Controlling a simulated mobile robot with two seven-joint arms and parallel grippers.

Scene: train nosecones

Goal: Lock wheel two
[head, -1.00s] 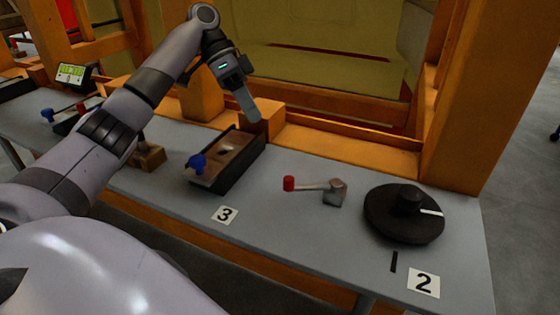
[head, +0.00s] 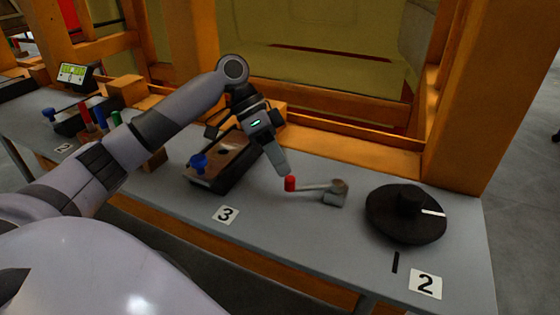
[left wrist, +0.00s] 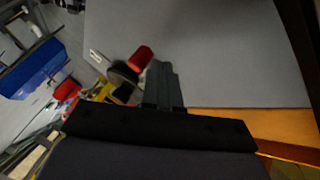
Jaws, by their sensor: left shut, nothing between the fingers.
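The black wheel (head: 405,213) lies flat at the right of the grey table, with a white mark on its right side and the label 2 (head: 426,284) in front. To its left is a grey lever with a red knob (head: 290,184); the knob also shows in the left wrist view (left wrist: 140,57). My left gripper (head: 284,172) is shut and empty, its tips close by the red knob; I cannot tell whether they touch. In the left wrist view the shut fingers (left wrist: 163,85) are beside the knob. My right gripper is not in view.
A box with a blue knob (head: 198,162) stands left of the lever, behind the label 3 (head: 225,215). A black line (head: 395,262) marks the table before the wheel. An orange frame post (head: 485,95) rises behind the wheel.

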